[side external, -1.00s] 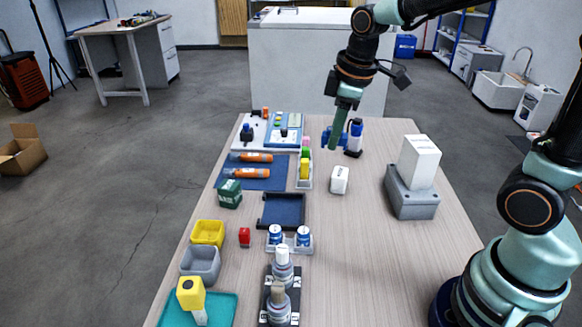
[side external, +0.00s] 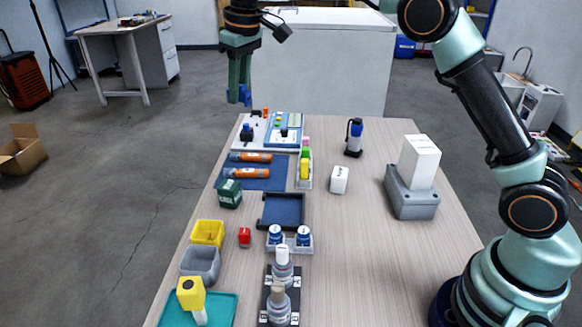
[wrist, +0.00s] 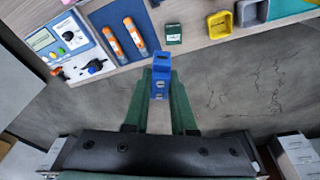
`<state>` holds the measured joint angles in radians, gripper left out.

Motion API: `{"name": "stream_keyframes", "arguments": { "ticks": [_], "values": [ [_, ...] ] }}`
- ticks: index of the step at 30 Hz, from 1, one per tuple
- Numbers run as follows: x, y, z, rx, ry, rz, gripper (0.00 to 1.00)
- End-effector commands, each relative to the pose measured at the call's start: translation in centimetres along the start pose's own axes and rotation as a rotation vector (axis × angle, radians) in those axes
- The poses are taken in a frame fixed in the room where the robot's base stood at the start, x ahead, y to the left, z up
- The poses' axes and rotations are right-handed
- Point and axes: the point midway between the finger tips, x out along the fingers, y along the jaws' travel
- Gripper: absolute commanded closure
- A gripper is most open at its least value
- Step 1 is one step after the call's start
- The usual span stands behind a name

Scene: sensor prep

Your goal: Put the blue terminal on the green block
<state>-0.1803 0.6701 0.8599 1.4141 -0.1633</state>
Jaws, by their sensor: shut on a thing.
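The blue terminal (side external: 240,97) is between the fingertips of my gripper (side external: 239,82), which is shut on it. In the wrist view the terminal (wrist: 161,66) shows at the tips of the green fingers (wrist: 160,88), with holes in its near face. My gripper is high, over the table's far left side in the side view; the wrist view shows floor behind the terminal. The dark green block (side external: 229,194) stands upright on the table below the blue mat, nearer the side camera than my gripper. It also shows in the wrist view (wrist: 174,33), with white marking.
A blue mat (side external: 226,181) with two orange cylinders lies beside the block. A board with blue panels (side external: 285,139) is at the far left. Yellow (side external: 208,232) and grey bins (side external: 200,264) stand nearer the camera. A black-and-blue bottle (side external: 354,138) stands far right.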

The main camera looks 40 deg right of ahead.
Motion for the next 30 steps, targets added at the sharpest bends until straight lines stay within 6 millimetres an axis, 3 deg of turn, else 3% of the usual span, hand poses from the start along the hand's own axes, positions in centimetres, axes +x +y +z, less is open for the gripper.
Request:
{"name": "stream_keyframes", "arguments": {
  "ticks": [9,19,25,30],
  "values": [
    [1.2,-2.3,-3.0,0.084,-0.006,-0.01,1.0],
    [2.1,-3.0,-3.5,0.114,-0.008,-0.012,1.0],
    [4.2,-3.1,-2.9,0.114,-0.009,-0.012,1.0],
    [7.7,-3.2,-2.2,0.114,-0.012,-0.012,1.0]
  ]
}}
